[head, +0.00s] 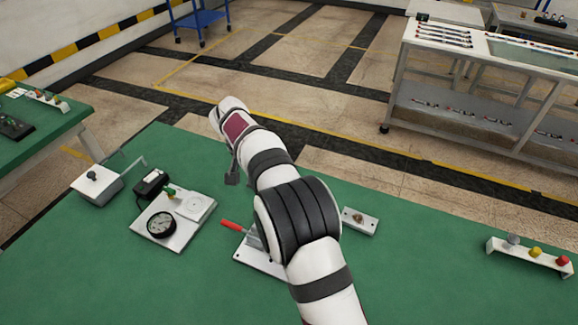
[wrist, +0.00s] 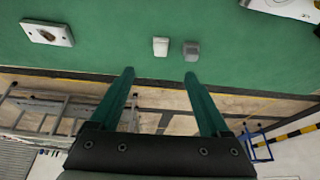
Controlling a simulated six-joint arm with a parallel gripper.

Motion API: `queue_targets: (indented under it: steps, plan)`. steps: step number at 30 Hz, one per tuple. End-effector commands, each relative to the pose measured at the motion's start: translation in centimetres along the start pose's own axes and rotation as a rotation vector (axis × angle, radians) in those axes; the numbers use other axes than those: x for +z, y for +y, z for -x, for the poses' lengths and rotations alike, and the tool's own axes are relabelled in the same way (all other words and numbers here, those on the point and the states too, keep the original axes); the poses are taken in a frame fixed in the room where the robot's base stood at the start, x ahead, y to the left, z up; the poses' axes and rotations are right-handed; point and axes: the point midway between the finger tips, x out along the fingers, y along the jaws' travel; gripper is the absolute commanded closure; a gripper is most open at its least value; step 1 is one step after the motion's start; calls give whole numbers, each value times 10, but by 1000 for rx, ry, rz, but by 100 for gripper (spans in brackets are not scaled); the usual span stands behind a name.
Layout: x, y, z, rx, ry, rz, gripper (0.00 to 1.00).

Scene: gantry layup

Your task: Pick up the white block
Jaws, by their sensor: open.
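The white block (wrist: 160,46) stands on the green tabletop in the wrist view, near the table edge. A grey block (wrist: 191,51) stands just to its right with a small gap. My gripper (wrist: 160,76) is open and empty. Its two teal fingers are spread wide and point toward the blocks, with the white block lying ahead of the gap between them and the grey block ahead of the right fingertip. Neither finger appears to touch a block. In the head view my arm hides the white block, and my fingers cannot be clearly made out.
A metal plate with a dial gauge (head: 160,231) lies left of my arm on the green table (head: 421,265). A red-handled clamp (head: 236,225) is beside my arm. A small plate (head: 359,221) and a knob rack (head: 530,256) lie right, with clear tabletop between.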

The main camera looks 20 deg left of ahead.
Motion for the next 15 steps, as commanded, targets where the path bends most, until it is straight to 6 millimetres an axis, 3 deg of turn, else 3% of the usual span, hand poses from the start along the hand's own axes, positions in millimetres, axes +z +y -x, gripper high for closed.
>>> queue_targets:
  steps: [9,15]
  plan:
    - [0,1,-84,2,-2,0,20]
    - [-1,0,-112,1,-1,-2,20]
